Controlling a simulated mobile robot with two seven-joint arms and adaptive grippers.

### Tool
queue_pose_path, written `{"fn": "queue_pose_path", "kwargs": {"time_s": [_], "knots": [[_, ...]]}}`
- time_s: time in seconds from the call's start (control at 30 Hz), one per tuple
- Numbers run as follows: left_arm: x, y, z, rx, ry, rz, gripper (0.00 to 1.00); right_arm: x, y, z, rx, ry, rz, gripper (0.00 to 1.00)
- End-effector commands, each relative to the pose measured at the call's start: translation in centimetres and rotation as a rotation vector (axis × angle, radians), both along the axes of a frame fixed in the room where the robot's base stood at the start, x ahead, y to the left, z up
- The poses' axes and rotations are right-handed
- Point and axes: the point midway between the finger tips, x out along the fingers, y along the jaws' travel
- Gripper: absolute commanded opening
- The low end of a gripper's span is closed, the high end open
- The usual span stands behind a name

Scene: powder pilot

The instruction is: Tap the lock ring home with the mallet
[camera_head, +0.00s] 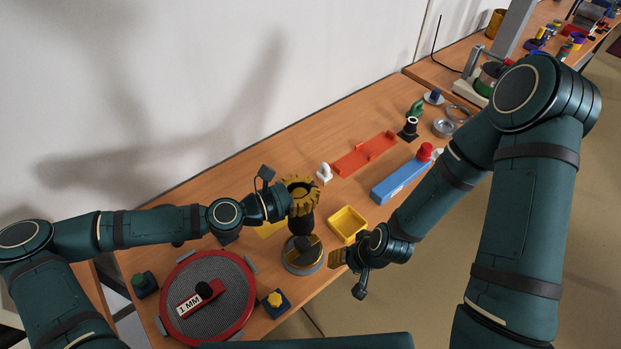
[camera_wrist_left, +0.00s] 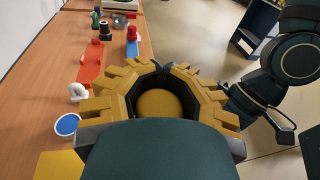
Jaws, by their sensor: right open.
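My left gripper (camera_head: 301,194) has its yellow segmented fingers closed around an upright mallet. The mallet's dark lower part (camera_head: 303,223) shows below the fingers in the head view. Its round yellow end (camera_wrist_left: 158,104) shows between the fingers in the left wrist view. Directly below stands a round grey-rimmed fixture (camera_head: 303,268) with a yellow and dark top, which seems to carry the lock ring (camera_head: 304,243). I cannot tell whether mallet and ring touch. My right gripper (camera_head: 340,259) is open and empty just right of the fixture.
A red-rimmed sieve (camera_head: 247,270) marked 1 MM lies front left, near a yellow knob (camera_head: 274,299). A yellow tray (camera_head: 348,225), an orange-red rack (camera_head: 366,153) and a blue block (camera_head: 401,182) lie to the right. A white wall bounds the table behind.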

Motion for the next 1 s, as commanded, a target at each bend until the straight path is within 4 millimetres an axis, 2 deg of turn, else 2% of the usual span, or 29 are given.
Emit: {"fn": "queue_pose_path", "kwargs": {"time_s": [0.27, 0.87, 1.0], "knots": [[0.0, 0.0, -2.0, 0.001, -0.002, 0.0, 0.0, -0.1, 0.0, -1.8, -0.001, 0.0, -0.003, 0.47], [0.0, 0.0, -9.0, -0.002, 0.0, 0.001, 0.0, 0.1, 0.2, -7.9, -0.01, 0.001, -0.006, 0.47], [0.0, 0.0, -8.4, -0.001, -0.001, 0.001, 0.0, 0.1, 0.2, -7.3, -0.01, 0.001, -0.006, 0.47]]}}
